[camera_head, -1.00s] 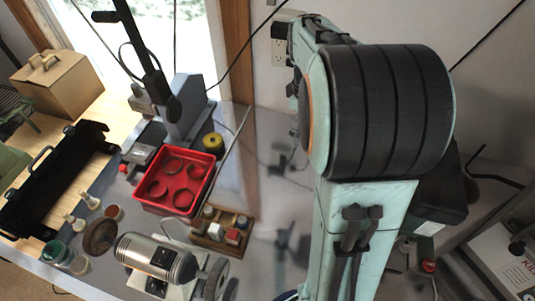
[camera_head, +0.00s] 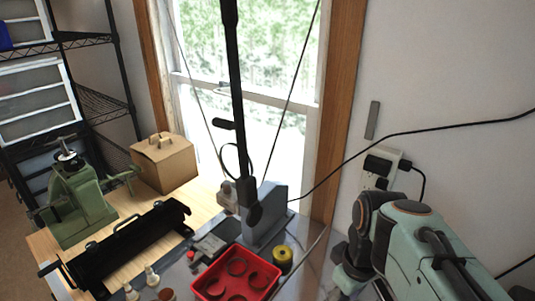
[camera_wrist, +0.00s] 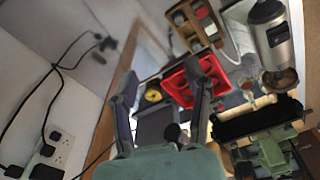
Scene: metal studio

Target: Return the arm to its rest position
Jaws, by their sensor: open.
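My arm (camera_head: 435,255) shows at the lower right of the head view, low in front of the wall. The fingers of my gripper are hard to make out there. In the wrist view my gripper (camera_wrist: 161,80) is open, its two dark fingers apart with nothing held between them. Beyond the fingers, at a distance, are a red tray (camera_wrist: 183,88) and a yellow roll (camera_wrist: 153,95). The gripper touches nothing that I can see.
The red tray (camera_head: 237,273) with round rings and the yellow roll (camera_head: 283,258) sit on the bench. A grey stand (camera_head: 265,215) with a black pole rises behind. A black trough (camera_head: 120,250), cardboard box (camera_head: 163,163) and green machine (camera_head: 75,205) stand left. A wall outlet (camera_head: 380,168) has cables.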

